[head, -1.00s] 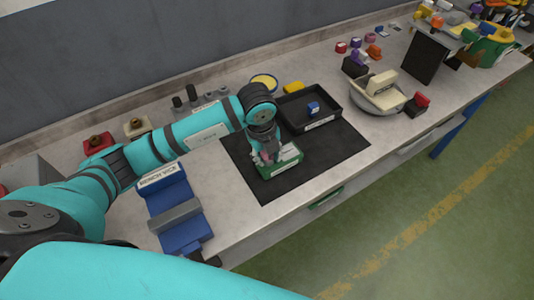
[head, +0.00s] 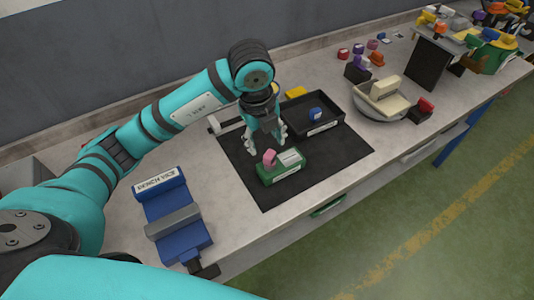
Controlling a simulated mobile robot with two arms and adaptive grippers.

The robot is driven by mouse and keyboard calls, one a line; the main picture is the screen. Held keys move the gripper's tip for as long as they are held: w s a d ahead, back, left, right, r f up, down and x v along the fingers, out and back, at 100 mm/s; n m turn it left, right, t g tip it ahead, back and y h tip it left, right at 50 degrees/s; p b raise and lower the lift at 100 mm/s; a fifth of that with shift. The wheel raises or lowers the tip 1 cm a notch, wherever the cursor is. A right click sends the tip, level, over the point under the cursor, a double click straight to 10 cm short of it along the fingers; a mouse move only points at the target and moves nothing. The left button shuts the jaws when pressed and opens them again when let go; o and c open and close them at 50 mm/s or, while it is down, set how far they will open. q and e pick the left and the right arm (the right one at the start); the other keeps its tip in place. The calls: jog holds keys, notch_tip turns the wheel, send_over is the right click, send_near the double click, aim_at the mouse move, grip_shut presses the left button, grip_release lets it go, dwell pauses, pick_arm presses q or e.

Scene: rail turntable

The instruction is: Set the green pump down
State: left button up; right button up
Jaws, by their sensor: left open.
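The green pump (head: 281,167) rests on the black mat (head: 337,156), with a pink part on its top left and a pale label on its top. My left gripper (head: 266,147) is open and empty, pointing down just above and behind the pump, apart from it as far as I can tell. My right gripper is not in view.
A blue bench vice (head: 178,218) is at the left front. A bowl with cream blocks (head: 380,103) stands to the right. The mat's right part is clear.

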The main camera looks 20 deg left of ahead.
pick_arm(q)
jog(key=shift+s+r, duration=0.2)
jog(key=shift+r, duration=1.1)
